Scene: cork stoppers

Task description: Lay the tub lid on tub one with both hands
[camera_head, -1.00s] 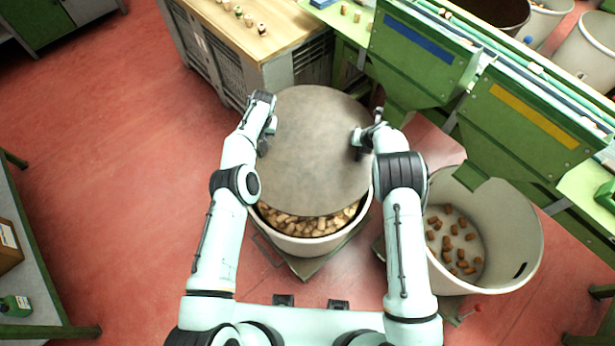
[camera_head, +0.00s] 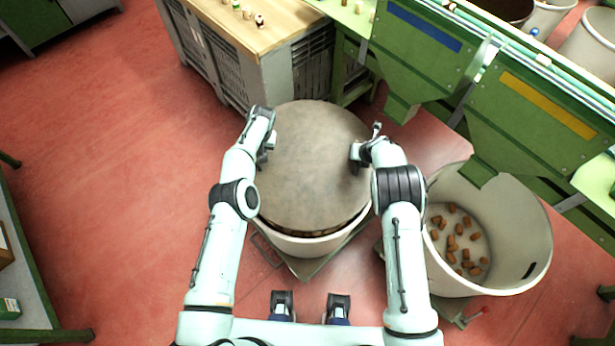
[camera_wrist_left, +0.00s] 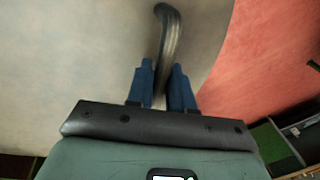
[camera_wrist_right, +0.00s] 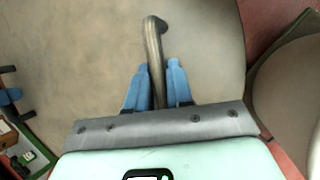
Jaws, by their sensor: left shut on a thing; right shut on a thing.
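The tub lid (camera_head: 312,160) is a large round grey-brown disc. In the head view it lies over the mouth of a white tub (camera_head: 305,245), covering nearly all of it. A thin dark gap with a few corks shows at the near rim. My left gripper (camera_head: 266,150) is shut on the lid's left handle (camera_wrist_left: 168,45), a curved metal bar. My right gripper (camera_head: 360,155) is shut on the right handle (camera_wrist_right: 153,50). Whether the lid touches the tub's far rim is hidden.
A second white tub (camera_head: 530,240) with several loose corks stands at the right. A wooden-topped crate (camera_head: 265,40) stands behind the lid. Green machinery (camera_head: 530,115) fills the back right. The red floor (camera_head: 120,160) at the left is clear.

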